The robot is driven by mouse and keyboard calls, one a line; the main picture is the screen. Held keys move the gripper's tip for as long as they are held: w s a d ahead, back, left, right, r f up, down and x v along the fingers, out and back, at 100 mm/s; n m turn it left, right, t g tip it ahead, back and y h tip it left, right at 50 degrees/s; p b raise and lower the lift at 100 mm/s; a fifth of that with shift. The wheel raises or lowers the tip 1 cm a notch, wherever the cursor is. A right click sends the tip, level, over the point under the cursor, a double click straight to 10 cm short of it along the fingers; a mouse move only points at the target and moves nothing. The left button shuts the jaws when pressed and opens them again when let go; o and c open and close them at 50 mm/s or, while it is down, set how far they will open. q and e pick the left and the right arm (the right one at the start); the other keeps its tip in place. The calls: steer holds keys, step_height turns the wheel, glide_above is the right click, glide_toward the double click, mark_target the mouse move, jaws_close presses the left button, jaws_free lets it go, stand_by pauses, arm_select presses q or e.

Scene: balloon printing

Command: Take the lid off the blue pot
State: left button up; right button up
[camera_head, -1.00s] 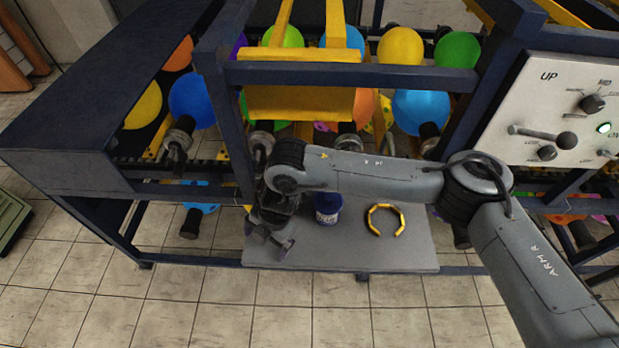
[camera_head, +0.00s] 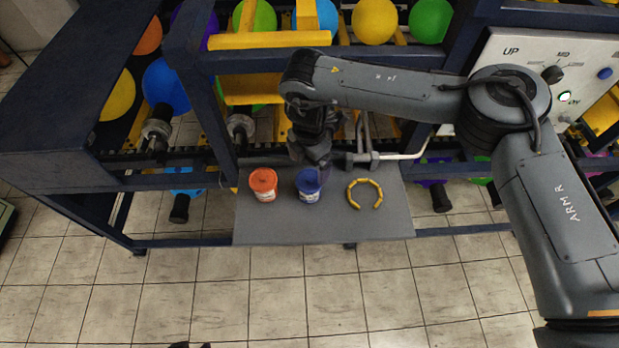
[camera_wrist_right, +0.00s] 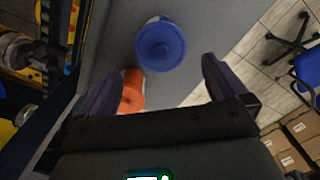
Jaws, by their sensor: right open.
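The blue pot (camera_head: 309,196) stands upright on the grey shelf (camera_head: 325,230), its blue lid (camera_head: 307,180) on top. My right gripper (camera_head: 322,170) is at the back edge of the blue pot in the head view. In the right wrist view the gripper (camera_wrist_right: 163,68) is open and empty, its fingers spread wide with the blue lid beyond and between their tips. Contact with the lid cannot be told. My left gripper is not in view.
An orange-lidded pot (camera_head: 263,186) stands just left of the blue pot. A yellow open ring (camera_head: 364,194) lies to its right. Behind are the dark machine frame, a yellow panel (camera_head: 262,40) and balloons. The shelf's front part is clear.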

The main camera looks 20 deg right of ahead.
mark_target(310, 177)
steer(key=shift+d+f+p, duration=0.1)
steer(key=shift+f+p, duration=0.5)
steer(key=shift+f, duration=2.05)
steer(key=c, duration=0.9)
